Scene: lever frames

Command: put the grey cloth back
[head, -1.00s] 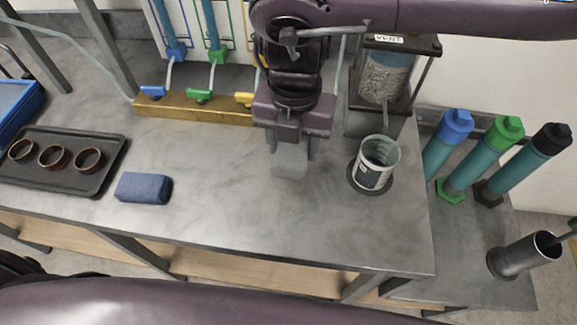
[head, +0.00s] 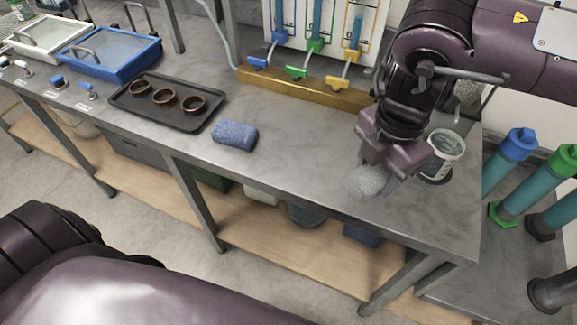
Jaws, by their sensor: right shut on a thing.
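The grey cloth (head: 366,182) is a bunched, speckled bundle over the right part of the bench, near its front edge. My right gripper (head: 378,172) points down and is shut on it. The gripper hides the cloth's upper part. Whether the cloth touches the bench or hangs just above it is hard to tell. My left gripper is out of view.
A pale cup (head: 446,150) stands just right of my right gripper. A dark tray (head: 165,118) with three brown rings lies left of the blue cloth. Blue, green and yellow levers stand on a brass block (head: 300,88) behind. The bench between the blue cloth and gripper is clear.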

